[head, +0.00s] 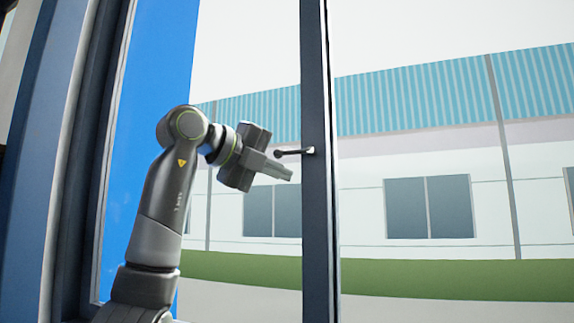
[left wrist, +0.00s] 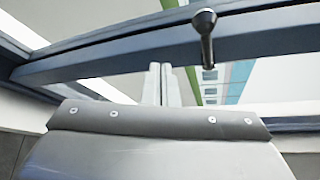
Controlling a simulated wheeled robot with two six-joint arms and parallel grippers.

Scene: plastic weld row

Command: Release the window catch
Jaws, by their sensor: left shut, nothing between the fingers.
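The window catch (head: 294,151) is a small dark handle on the dark upright window frame (head: 316,200). In the head view its lever points left, roughly level, from its mount on the frame. My left gripper (head: 290,175) is shut and empty, just below and left of the catch, with a visible gap between them. In the left wrist view the catch (left wrist: 206,45) shows as a dark knobbed lever on the frame bar, to the right of the shut fingers (left wrist: 162,85). My right gripper is in neither view.
Window glass lies on both sides of the upright frame. A thick dark frame post (head: 85,150) stands at the left, beside a blue panel (head: 150,90). A building with a teal striped band (head: 430,95) and grass shows outside.

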